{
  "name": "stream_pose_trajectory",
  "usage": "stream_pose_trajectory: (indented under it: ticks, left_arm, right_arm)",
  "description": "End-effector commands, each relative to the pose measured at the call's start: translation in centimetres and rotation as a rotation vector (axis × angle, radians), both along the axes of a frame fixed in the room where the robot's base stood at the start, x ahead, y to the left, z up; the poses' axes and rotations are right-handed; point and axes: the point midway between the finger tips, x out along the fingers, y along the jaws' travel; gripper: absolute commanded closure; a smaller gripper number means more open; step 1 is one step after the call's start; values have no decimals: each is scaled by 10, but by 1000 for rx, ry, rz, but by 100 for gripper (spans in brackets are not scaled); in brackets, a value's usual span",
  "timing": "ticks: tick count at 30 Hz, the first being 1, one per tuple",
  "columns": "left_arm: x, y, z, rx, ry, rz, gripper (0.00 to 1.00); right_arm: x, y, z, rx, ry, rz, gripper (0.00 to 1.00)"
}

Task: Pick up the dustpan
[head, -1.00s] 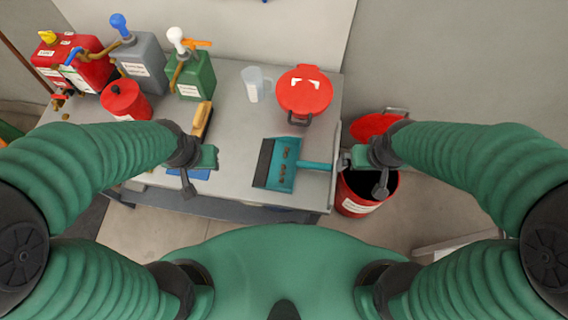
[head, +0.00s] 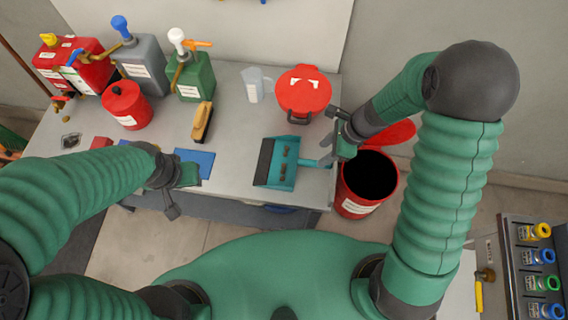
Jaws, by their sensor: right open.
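The teal dustpan (head: 291,178) lies on the grey table near its right front edge. Its scoop faces left, with several small brown bits in it, and its handle points right. My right gripper (head: 331,138) is open and empty, above and just beyond the handle at the table's right edge. One finger partly covers the handle end; I cannot tell whether they touch. My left gripper (head: 180,194) is over the table's front edge, left of the dustpan; its finger gap does not show clearly.
A red lidded can (head: 304,92) stands behind the dustpan, beside a clear jug (head: 255,84). An open red bin (head: 355,205) stands right of the table. A brush (head: 203,121) and blue mat (head: 196,161) lie left. Several pump cans stand at back left.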

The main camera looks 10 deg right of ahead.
Motion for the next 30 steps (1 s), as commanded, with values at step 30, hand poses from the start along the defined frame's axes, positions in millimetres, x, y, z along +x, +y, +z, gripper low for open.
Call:
stream_pose_trajectory:
  ticks: [30]
  left_arm:
    - [0, 0, -12, 0, 0, 0, 64]
  right_arm:
    - [13, 42, -99, -2, -4, 5, 72]
